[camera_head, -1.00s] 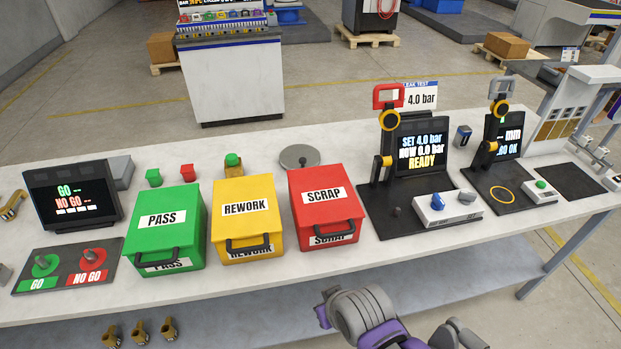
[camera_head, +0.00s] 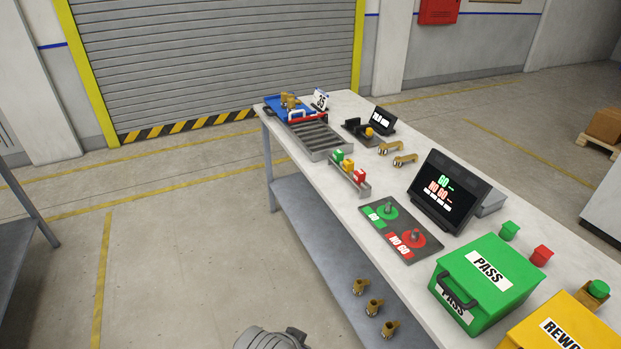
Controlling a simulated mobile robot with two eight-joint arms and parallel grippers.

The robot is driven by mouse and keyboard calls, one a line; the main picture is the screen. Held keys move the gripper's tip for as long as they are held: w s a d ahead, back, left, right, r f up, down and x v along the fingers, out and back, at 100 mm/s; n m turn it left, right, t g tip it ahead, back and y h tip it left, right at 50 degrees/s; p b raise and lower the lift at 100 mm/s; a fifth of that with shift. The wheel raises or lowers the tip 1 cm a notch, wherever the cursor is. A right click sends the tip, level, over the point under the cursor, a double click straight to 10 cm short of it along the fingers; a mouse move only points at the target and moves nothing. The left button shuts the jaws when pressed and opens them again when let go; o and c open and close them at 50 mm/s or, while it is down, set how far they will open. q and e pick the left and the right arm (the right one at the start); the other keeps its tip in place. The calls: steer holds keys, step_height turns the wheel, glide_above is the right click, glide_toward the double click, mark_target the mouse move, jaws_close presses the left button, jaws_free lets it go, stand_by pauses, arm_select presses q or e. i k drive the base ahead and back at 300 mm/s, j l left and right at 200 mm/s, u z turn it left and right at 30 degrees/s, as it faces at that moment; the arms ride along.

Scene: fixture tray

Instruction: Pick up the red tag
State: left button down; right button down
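A small red tag (camera_head: 359,176) stands at the near end of a narrow grey rack (camera_head: 364,191) on the white bench, beside a yellow tag (camera_head: 348,165) and a green tag (camera_head: 337,156). Another small red block (camera_head: 541,255) sits behind the green PASS box, next to a green block (camera_head: 509,230). I cannot tell whether it is also a tag. Only a grey part of my own arm shows at the bottom edge; neither gripper can be seen.
The green PASS box (camera_head: 500,271) and yellow REWORK box (camera_head: 569,312) stand at the right. A GO/NO GO screen (camera_head: 446,188) and dark pad (camera_head: 380,238) lie between them and the rack. Open floor lies left of the bench.

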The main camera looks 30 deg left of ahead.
mark_target(359, 176)
steer(key=u, duration=0.6)
steer(key=i+j, duration=0.25)
steer(key=i, duration=0.3)
steer(key=i+j+z, duration=0.1)
steer(key=i+j, duration=0.15)
steer(key=i, duration=0.25)
steer(key=i+j+z, duration=0.1)
steer(key=i+j, duration=0.2)
steer(key=i, duration=0.2)
steer(key=i+j+z, duration=0.1)
steer(key=z, duration=1.4)
